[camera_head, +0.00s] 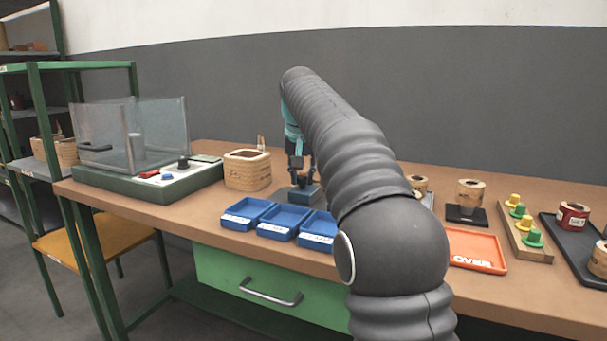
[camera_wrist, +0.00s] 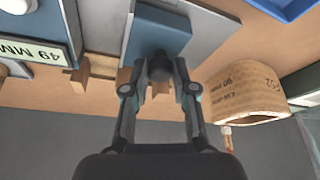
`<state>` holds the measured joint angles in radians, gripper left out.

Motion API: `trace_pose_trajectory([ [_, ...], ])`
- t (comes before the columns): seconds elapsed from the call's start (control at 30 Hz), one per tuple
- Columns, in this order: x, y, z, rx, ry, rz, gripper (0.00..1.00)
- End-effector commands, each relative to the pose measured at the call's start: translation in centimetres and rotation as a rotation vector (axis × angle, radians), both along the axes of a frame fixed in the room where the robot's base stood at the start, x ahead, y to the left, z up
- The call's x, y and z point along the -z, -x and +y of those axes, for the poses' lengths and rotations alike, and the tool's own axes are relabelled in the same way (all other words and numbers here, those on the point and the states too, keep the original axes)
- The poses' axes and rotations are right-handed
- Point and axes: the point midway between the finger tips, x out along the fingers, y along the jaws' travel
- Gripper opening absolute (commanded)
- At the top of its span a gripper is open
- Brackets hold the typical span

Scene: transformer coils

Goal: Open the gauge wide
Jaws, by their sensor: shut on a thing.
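The gauge shows in the wrist view as a blue block (camera_wrist: 160,35) with a dark knob (camera_wrist: 160,66), set against a grey plate (camera_wrist: 215,35). A light display (camera_wrist: 38,54) reading "49 MM" lies to its left, with a wooden piece (camera_wrist: 88,76) between. My gripper (camera_wrist: 160,88) has its two fingers on either side of the knob and is shut on it. In the head view my gripper (camera_head: 298,170) points down at the blue-grey block (camera_head: 304,194); my arm hides much of the area to its right.
A wooden coil basket (camera_head: 247,171) stands close left of the gripper; it also shows in the wrist view (camera_wrist: 248,95). Blue trays (camera_head: 286,220) lie in front. A glass-screened tester (camera_head: 150,180) is farther left. An orange tray (camera_head: 475,251) lies right of my arm.

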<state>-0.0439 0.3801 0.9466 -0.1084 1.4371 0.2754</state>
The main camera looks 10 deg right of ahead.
Motion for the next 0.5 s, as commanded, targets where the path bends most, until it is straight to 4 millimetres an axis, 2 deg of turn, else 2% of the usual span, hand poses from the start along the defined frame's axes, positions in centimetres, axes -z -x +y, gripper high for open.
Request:
trace_pose_trajectory([
  [0.2, -0.5, -0.9, 2.3, 0.001, -0.001, 0.003, 0.0],
  [0.5, -0.1, -1.2, 3.0, 0.0, 0.0, -0.001, 0.0],
])
